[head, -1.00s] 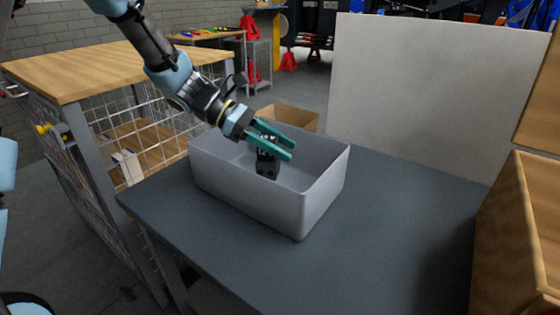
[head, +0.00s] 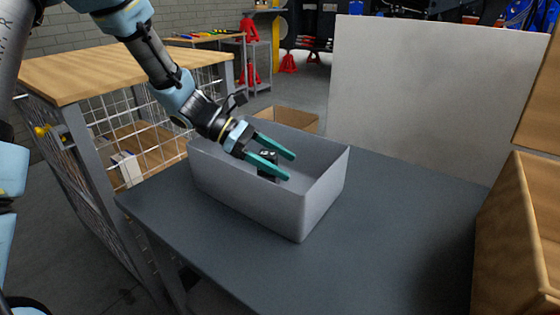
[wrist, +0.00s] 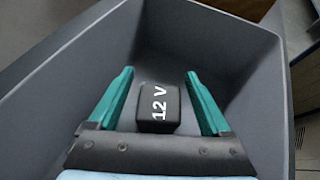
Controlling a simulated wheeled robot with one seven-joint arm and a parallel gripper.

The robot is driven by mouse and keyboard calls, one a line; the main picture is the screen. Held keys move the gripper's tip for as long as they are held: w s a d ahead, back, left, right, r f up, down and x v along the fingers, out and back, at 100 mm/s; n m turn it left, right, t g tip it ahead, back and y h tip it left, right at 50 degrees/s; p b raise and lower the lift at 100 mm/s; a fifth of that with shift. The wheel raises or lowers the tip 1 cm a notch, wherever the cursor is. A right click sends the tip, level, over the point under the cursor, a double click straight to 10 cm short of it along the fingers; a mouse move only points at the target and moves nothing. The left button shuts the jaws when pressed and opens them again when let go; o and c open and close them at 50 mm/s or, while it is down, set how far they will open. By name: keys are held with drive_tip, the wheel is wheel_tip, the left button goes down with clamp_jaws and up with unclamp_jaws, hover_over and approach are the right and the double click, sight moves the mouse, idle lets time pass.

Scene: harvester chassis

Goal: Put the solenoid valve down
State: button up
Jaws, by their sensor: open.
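The solenoid valve (head: 268,155) is a small black block inside the grey bin (head: 250,200), partly hidden by my fingers and the bin's front wall in the head view. In the wrist view the valve (wrist: 158,107) shows a face marked "12 V". My gripper (head: 282,166) has two teal fingers and is open, reaching into the bin's top. In the wrist view the fingers of my gripper (wrist: 160,75) stand on either side of the valve, with a gap on each side. Whether the valve touches the bin floor is hard to tell.
The bin stands on a dark grey table (head: 390,220) with clear room to its right. A white panel (head: 430,95) stands behind the table. A wooden box (head: 520,235) is at the right edge. A wood-topped wire cage cart (head: 110,70) is at the left.

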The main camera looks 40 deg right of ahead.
drive_tip(key=shift+r, duration=0.15)
drive_tip(key=v, duration=1.2)
drive_tip(key=shift+p, duration=0.3)
drive_tip(key=shift+s, duration=0.1)
